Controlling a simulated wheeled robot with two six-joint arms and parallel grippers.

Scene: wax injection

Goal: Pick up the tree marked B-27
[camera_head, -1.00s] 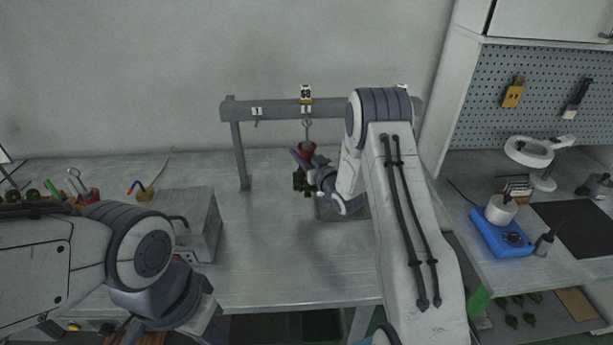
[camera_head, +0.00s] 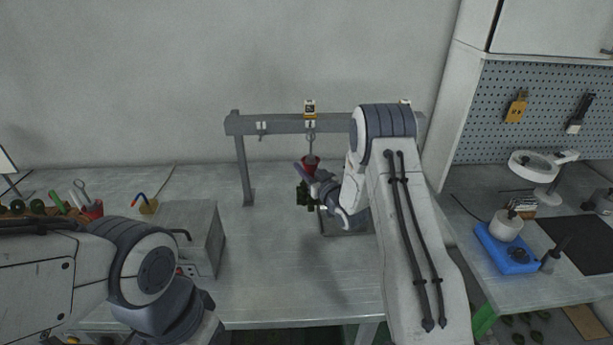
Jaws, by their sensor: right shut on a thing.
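A wax tree with a red cup-shaped top (camera_head: 310,161) and dark green pieces (camera_head: 304,194) hangs below the grey rack (camera_head: 285,124), under a hook near the rack's middle. My right gripper (camera_head: 308,174) is shut on the tree, just under the red top. The tree looks upright and close to the hook; I cannot tell whether it still hangs on it.
A grey metal box (camera_head: 196,232) stands left of the rack on the bench (camera_head: 270,285). A blue scale (camera_head: 507,250) and a white ring lamp (camera_head: 533,163) are on the right bench. The bench front is clear.

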